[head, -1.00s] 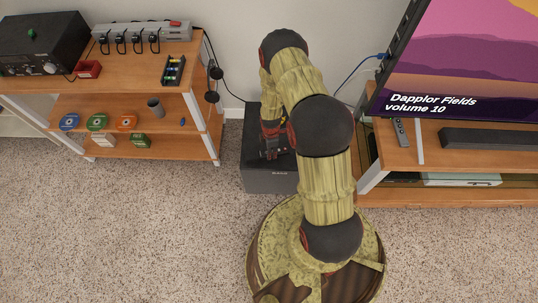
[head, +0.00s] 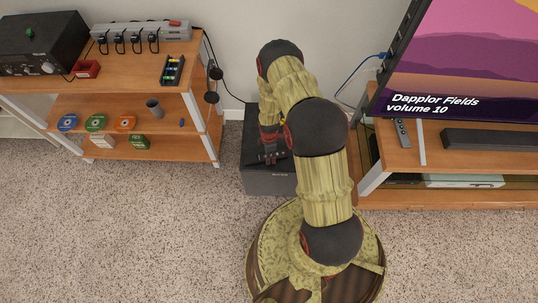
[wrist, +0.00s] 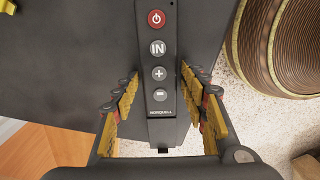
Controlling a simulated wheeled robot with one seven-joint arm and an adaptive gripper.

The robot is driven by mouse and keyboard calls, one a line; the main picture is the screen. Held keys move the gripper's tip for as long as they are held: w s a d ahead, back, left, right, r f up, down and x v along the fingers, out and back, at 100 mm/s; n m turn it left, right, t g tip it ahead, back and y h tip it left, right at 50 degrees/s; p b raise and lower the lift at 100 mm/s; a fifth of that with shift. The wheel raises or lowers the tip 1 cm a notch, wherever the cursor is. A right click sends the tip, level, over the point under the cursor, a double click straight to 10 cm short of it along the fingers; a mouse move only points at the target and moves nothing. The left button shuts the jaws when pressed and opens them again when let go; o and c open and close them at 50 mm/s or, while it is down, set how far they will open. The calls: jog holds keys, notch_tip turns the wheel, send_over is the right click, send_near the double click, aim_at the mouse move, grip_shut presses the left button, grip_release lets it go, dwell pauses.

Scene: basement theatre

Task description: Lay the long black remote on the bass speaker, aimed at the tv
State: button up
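The long black remote (wrist: 158,70) lies on the dark top of the bass speaker (wrist: 70,70), its power button at the top of the wrist view. Its far end runs out of that view. In the head view the speaker (head: 270,183) stands on the carpet between the two shelf units, and my arm hides the remote. That power-button side corresponds to the tv side. My gripper (wrist: 162,88) is open around the remote's near part, one finger on each side with slim gaps. The gripper also shows over the speaker in the head view (head: 270,158).
The tv (head: 465,60) stands on a wooden stand (head: 390,160) at the right, with another remote (head: 402,133) and a soundbar (head: 487,139) on it. A wooden shelf (head: 185,88) with electronics stands at the left. A yellow thing (wrist: 8,6) shows at the wrist view's top left corner.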

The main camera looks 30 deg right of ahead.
jog(key=shift+o, duration=0.7)
jog(key=shift+r, duration=0.1)
jog(key=w+a+r+m+t+p, duration=0.1)
jog(key=a+r+m, duration=0.1)
jog(key=r, duration=1.3)
jog(key=w+a+r+m+t+p, duration=0.1)
jog(key=a+r+m+p, duration=0.1)
jog(key=r, duration=1.4)
jog(key=w+a+r+m+t+p, duration=0.1)
jog(key=w+a+r+m, duration=0.1)
jog(key=r, duration=1.3)
jog(key=s+a+r+m+t, duration=0.1)
jog(key=s+a+r+m, duration=0.1)
jog(key=s+r, duration=0.45)
jog(key=s+a+r+m, duration=0.2)
jog(key=s+a+r, duration=0.1)
jog(key=r, duration=0.6)
jog(key=s+a+r+m, duration=0.1)
jog(key=s+r+m, duration=0.1)
jog(key=s, duration=0.5)
jog(key=s+a+r+m+t, duration=0.1)
jog(key=s+a+r+m, duration=0.1)
jog(key=s+r, duration=0.3)
jog(key=s, duration=0.2)
jog(key=shift+s+a+r+t, duration=0.15)
jog(key=shift+s+r+t, duration=0.1)
jog(key=shift+s+t, duration=0.05)
